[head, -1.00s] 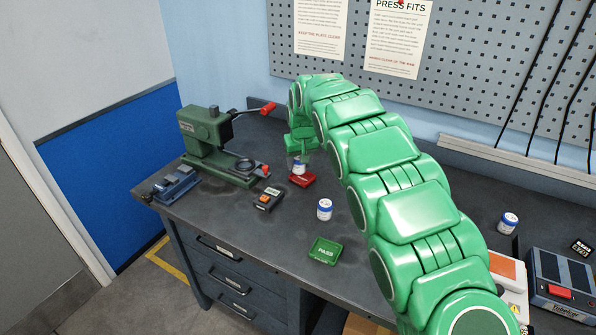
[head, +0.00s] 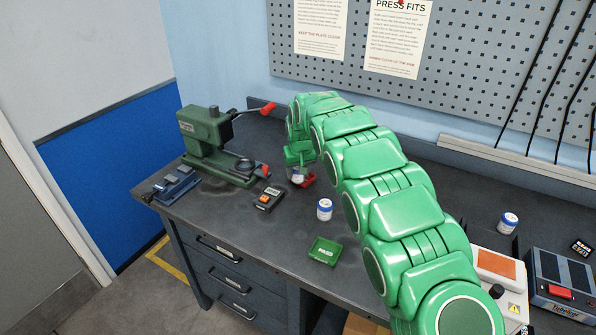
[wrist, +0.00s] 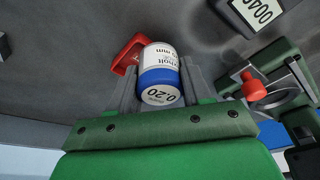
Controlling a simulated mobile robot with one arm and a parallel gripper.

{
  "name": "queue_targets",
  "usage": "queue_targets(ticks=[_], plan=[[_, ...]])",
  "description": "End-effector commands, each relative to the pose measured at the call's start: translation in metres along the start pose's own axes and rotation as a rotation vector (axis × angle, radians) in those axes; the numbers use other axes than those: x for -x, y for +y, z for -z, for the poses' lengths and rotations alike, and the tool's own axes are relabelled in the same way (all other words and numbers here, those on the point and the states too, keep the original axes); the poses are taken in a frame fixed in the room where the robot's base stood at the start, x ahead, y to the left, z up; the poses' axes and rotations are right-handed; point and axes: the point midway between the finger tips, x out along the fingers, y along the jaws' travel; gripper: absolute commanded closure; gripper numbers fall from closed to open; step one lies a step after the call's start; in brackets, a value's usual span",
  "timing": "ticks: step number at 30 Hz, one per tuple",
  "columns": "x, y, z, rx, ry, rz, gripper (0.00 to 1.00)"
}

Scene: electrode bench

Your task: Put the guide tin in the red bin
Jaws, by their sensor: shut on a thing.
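My gripper (head: 298,168) is shut on a white and blue tin (wrist: 159,72), marked 0.20 on its end. The held tin also shows in the head view (head: 298,179). The red bin (head: 309,180) is a small shallow tray behind and right of it, partly hidden by tin and gripper. In the wrist view the red bin (wrist: 128,52) shows at the tin's left. I cannot tell how high the tin is above the bench. Two similar tins stand on the bench, one in the middle (head: 324,209) and one at right (head: 508,222). I cannot tell which is the guide tin.
A green PASS tray (head: 324,251) lies near the front edge. A dark gauge with an orange button (head: 268,199), a green press (head: 212,145) and a blue vise (head: 176,186) are at left. A boxed device (head: 562,285) stands at right.

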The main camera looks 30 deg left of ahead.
Motion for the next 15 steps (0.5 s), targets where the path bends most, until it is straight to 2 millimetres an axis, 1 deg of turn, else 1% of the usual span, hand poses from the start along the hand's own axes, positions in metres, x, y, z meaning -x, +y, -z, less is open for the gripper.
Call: queue_targets(ticks=[7,8,12,13,15], plan=[[-0.0017,0.0000,-0.0003,0.000,0.001,0.000,0.86],[-0.0021,0.0000,-0.0005,0.000,0.000,0.000,0.50],[-0.0017,0.0000,-0.0003,0.000,0.001,0.000,0.28],[-0.0017,0.0000,-0.0003,0.000,0.001,0.000,0.26],[-0.0017,0.0000,-0.0003,0.000,0.001,0.000,0.26]])
